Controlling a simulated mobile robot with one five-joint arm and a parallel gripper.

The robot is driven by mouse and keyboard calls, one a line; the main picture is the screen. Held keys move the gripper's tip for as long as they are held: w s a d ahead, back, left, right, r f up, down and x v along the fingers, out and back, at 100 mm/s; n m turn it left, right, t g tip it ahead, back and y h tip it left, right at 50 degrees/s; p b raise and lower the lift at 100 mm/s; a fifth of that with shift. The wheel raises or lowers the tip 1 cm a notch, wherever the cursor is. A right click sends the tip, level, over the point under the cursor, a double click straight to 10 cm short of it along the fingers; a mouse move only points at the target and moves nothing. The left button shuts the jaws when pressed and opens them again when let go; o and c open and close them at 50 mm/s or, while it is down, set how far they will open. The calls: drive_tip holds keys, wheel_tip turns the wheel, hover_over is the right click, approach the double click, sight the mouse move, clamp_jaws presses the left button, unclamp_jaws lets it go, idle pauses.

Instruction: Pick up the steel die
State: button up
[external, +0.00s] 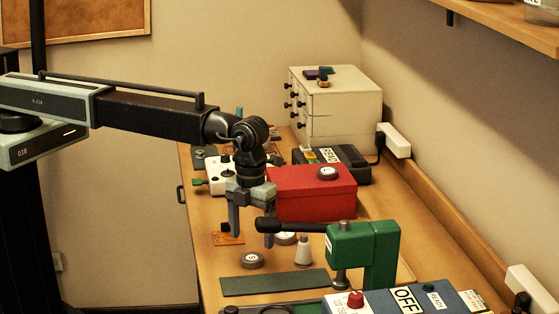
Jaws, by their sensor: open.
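A small pale metallic piece (303,252), tapered with a narrow top, stands upright on the table left of the green press; it looks like the steel die. My gripper (252,238) points down with its two fingers apart and nothing visible between them. It is to the left of the metallic piece and appears above a round grey disc (252,261) with a white labelled top. The height of the fingertips over the table is hard to tell.
The green press (373,250) has a black-ended lever reaching left, close to my right finger. A red box (315,194) stands behind. A dark green mat (275,283) lies in front. An orange card (229,239) lies left, and a blue control box (410,300) is front right.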

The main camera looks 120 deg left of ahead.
sight(252, 258)
wheel_tip(252, 258, down, 6)
drive_tip(key=b, duration=0.5)
drive_tip(key=shift+s+a+f, duration=0.1)
drive_tip(key=shift+a, duration=0.05)
drive_tip(key=shift+r, duration=0.2)
clamp_jaws()
drive_tip(key=shift+r, duration=0.1)
wheel_tip(252, 258, up, 4)
drive_tip(key=p, duration=0.3)
drive_tip(key=shift+f+p, duration=0.25)
drive_tip(key=shift+p, duration=0.15)
drive_tip(key=s, duration=0.5)
drive_tip(key=s+d+r+p, duration=0.1)
drive_tip(key=s, duration=1)
drive_tip(key=shift+d+r, duration=0.15)
drive_tip(key=shift+d, duration=0.15)
